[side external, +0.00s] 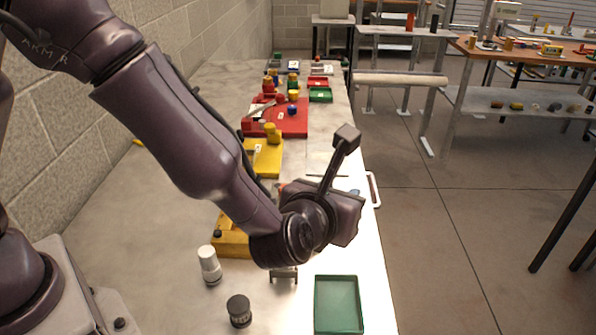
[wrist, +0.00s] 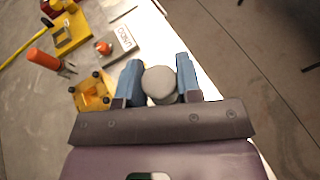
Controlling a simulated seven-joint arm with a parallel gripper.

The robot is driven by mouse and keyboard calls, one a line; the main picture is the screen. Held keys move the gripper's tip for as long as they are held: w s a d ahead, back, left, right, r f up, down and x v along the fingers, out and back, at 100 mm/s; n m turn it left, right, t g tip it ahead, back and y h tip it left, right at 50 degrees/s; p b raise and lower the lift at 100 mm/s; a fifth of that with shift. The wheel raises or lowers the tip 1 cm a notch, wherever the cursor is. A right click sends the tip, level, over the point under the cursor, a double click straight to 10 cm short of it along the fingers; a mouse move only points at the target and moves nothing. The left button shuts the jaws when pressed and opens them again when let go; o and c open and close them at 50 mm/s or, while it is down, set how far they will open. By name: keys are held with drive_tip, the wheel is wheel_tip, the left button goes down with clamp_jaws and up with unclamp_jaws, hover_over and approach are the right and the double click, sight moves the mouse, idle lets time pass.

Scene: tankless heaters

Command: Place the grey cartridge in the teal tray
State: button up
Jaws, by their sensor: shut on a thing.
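In the wrist view, my gripper (wrist: 160,82) has its two blue fingers closed on either side of the grey cartridge (wrist: 159,84), whose rounded grey end shows between them. In the side view the hand is over the right part of the bench, and its own body hides the cartridge and most of the fingers. The teal tray (side external: 318,304) lies on the bench at the bottom of the side view, nearer the camera than the hand. Its visible floor is empty.
A white-topped grey cylinder (side external: 209,265) and a dark cylinder (side external: 239,311) stand left of the tray. A yellow fixture (side external: 232,243) sits beside my arm. A red board (side external: 290,122) with parts lies farther back. The bench's right edge drops to the floor.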

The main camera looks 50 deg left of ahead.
drive_tip(key=shift+m+t+h, duration=0.3)
drive_tip(key=shift+m+h, duration=0.2)
drive_tip(key=shift+s+d+f, duration=0.1)
drive_tip(key=shift+d+f, duration=0.4)
drive_tip(key=shift+f, duration=2)
drive_tip(key=shift+s+d+f, duration=0.1)
drive_tip(key=shift+d+f, duration=0.35)
drive_tip(key=shift+f, duration=2)
drive_tip(key=shift+s+d+f, duration=0.1)
drive_tip(key=shift+d+f, duration=0.4)
drive_tip(key=shift+f, duration=2)
drive_tip(key=shift+f, duration=0.6)
drive_tip(key=o, duration=1)
drive_tip(key=v, duration=1.3)
